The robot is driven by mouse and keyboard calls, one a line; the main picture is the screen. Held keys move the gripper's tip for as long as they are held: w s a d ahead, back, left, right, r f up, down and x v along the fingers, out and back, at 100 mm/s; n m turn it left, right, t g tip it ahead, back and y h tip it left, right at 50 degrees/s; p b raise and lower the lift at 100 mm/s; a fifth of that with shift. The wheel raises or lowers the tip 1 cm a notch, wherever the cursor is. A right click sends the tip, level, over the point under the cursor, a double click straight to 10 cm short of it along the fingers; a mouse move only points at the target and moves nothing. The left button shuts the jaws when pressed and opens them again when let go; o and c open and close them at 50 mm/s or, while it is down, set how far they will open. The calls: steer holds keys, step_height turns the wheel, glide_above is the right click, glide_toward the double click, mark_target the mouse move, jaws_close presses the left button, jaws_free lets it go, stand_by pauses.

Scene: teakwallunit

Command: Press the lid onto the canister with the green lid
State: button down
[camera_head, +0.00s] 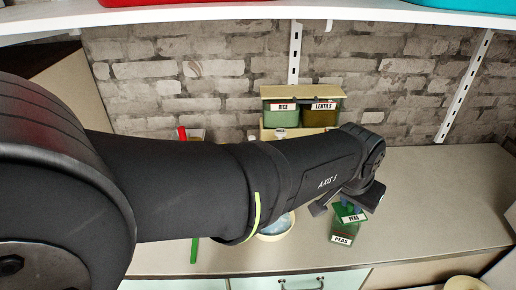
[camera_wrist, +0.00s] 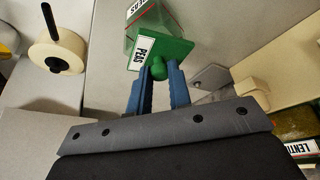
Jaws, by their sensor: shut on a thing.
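The green lid (camera_head: 343,213) has a PEAS label and a round knob. The clear canister (camera_head: 342,238), also labelled PEAS, stands on the counter below it. In the wrist view the lid (camera_wrist: 176,50) overlaps the mouth of the canister (camera_wrist: 147,17). My gripper (camera_wrist: 158,76) has its blue fingers shut on the lid's knob. In the head view my gripper (camera_head: 350,203) is directly over the canister, partly hidden by my arm. I cannot tell whether the lid touches the rim or sits slightly above it.
A small rack (camera_head: 302,91) with rice (camera_head: 283,117) and lentils (camera_head: 319,118) canisters stands at the back wall. A pale bowl (camera_head: 290,231) is left of the canister. A cream disc with a black handle (camera_wrist: 57,51) shows in the wrist view. The counter at right is clear.

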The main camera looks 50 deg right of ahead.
stand_by(0.4)
steer(key=c, duration=0.8)
jaws_free()
steer(key=shift+o, duration=0.2)
steer(key=shift+r, duration=3.5)
jaws_close()
